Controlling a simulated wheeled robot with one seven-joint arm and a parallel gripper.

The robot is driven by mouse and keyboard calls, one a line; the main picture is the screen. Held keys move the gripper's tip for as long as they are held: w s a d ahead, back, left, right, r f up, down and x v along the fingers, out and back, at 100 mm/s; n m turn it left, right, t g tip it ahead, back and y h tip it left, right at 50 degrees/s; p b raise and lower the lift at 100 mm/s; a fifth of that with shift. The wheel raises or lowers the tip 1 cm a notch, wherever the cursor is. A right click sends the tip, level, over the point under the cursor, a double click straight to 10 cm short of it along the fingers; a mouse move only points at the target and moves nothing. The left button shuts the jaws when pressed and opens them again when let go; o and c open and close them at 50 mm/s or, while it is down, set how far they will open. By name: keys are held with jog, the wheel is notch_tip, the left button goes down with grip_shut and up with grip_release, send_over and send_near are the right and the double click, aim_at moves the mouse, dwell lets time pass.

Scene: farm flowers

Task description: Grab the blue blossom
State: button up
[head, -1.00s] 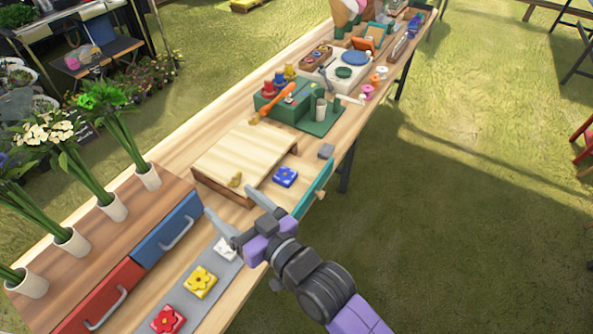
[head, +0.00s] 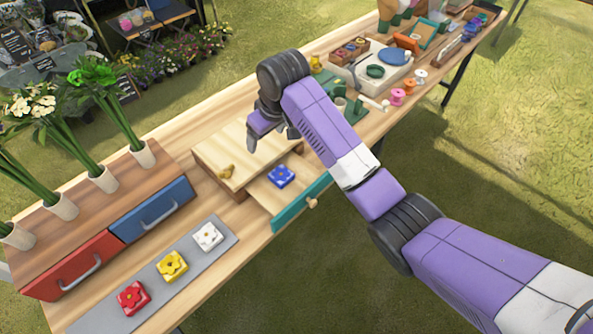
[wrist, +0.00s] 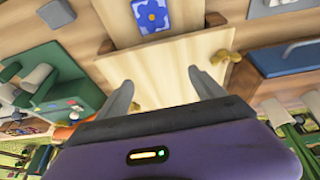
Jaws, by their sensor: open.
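The blue blossom (head: 281,176) is a blue flower on a square blue tile. It lies in a pulled-out drawer with a teal front (head: 303,203), under a light wooden box top (head: 235,150). In the wrist view the blossom (wrist: 150,15) is at the top edge, partly cut off. My gripper (head: 271,140) is above the box top, behind the blossom and apart from it. The wrist view shows the two fingers (wrist: 160,78) spread with nothing between them.
White (head: 207,236), yellow (head: 172,266) and red (head: 133,297) flower tiles lie on a grey strip (head: 222,229). Blue (head: 152,210) and red (head: 70,268) drawers stand left. Green machinery and spools lie beyond my arm.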

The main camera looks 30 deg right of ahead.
aim_at(281, 174)
jog(key=s+f+g, duration=0.1)
jog(key=s+d+f+g, duration=0.1)
jog(key=s, duration=0.3)
jog(key=shift+s+d+f+g, duration=0.2)
jog(key=shift+f+g, duration=0.2)
jog(key=shift+s+f, duration=0.1)
jog(key=shift+f, duration=0.15)
jog(key=f, duration=0.2)
jog(key=f+p, duration=0.1)
jog(key=f, duration=0.4)
jog(key=shift+w+f, duration=0.1)
jog(key=shift+w, duration=0.2)
jog(key=c, duration=1.4)
jog(key=shift+c, duration=0.2)
